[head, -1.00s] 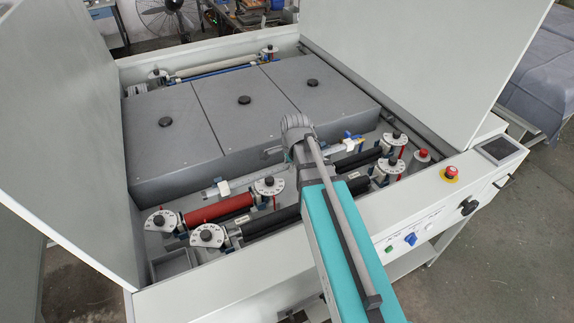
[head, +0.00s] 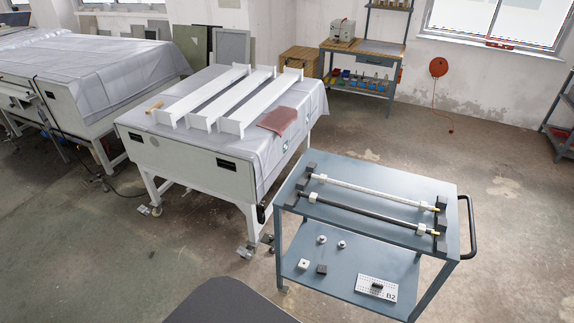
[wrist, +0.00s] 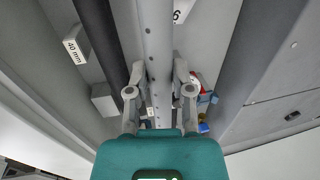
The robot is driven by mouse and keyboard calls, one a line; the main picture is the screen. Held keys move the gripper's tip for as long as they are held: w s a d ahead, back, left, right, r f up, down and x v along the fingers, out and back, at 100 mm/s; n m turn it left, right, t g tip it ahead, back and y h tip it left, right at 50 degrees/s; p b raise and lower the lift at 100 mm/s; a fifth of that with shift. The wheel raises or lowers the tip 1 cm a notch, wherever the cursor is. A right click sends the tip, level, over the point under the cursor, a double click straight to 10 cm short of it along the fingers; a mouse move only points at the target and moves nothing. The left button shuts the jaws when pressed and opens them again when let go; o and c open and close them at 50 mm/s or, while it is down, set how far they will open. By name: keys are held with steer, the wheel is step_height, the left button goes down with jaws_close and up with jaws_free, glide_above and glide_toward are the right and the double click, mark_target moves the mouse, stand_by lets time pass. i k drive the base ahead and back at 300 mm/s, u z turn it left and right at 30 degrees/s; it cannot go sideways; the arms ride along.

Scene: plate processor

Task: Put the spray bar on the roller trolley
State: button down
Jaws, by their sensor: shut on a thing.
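In the wrist view my gripper (wrist: 160,85) is shut on a long grey spray bar (wrist: 157,45) with a row of small holes. The bar runs up between the fingers to the top edge; its lower part is hidden behind the gripper. In the head view the blue-grey trolley (head: 390,179) stands at the right, with a top and a lower shelf. A white roller (head: 365,189) and a dark roller (head: 350,214) lie side by side across dark end blocks on its top. My gripper and the bar are outside the head view.
Several small parts and a plate marked B2 (head: 377,288) are on the trolley's lower shelf. A black handle (head: 472,228) sticks out at its right end. A covered table (head: 180,155) with white channels stands behind left. Grey machine surfaces surround the bar in the wrist view.

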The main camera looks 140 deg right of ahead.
mark_target(375, 175)
steer(key=k, duration=0.45)
steer(key=u, duration=0.35)
steer(key=i, duration=0.1)
steer(key=z, duration=3.15)
